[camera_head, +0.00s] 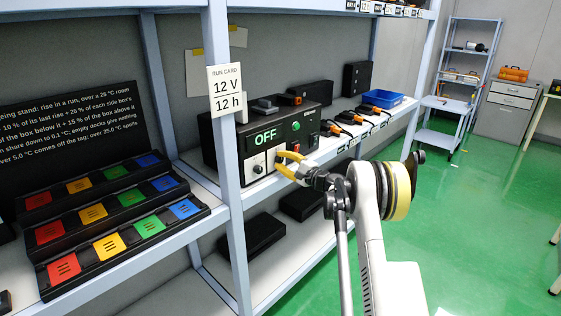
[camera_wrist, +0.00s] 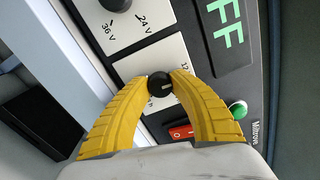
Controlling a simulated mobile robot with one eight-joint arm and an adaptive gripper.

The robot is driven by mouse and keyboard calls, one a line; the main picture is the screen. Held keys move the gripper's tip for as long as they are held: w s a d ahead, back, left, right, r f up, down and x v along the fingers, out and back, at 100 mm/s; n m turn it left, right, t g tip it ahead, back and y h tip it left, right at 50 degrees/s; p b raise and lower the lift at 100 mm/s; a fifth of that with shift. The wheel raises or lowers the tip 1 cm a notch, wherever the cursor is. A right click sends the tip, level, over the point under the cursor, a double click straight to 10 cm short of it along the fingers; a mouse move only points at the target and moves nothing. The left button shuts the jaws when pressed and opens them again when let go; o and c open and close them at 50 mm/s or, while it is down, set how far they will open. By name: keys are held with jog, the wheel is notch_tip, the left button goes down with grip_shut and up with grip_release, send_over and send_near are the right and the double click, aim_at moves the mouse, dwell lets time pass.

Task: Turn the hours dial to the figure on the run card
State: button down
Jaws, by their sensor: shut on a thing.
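The run card (camera_head: 226,91) hangs on the shelf post in the head view and reads 12 V and 12 h. The black charger box (camera_head: 292,131) stands on the shelf behind it, its display (camera_head: 264,136) reading OFF. My gripper (camera_head: 283,161) is at the box's front panel. In the wrist view my gripper's yellow fingers (camera_wrist: 160,82) are shut on a small black dial (camera_wrist: 160,84) with a pale pointer mark. Its white plate shows a partly covered figure starting with 12; most of its scale is hidden by the fingers. Another black knob (camera_wrist: 115,4) sits beside 24 V and 36 V marks.
A red rocker switch (camera_wrist: 183,132) and a green button (camera_wrist: 238,109) lie close to my right finger in the wrist view. Green floor (camera_head: 480,200) is open at right.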

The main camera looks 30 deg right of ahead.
jog(key=shift+n, duration=0.5)
jog(key=c, duration=1.1)
grip_release()
jog(key=v, duration=1.2)
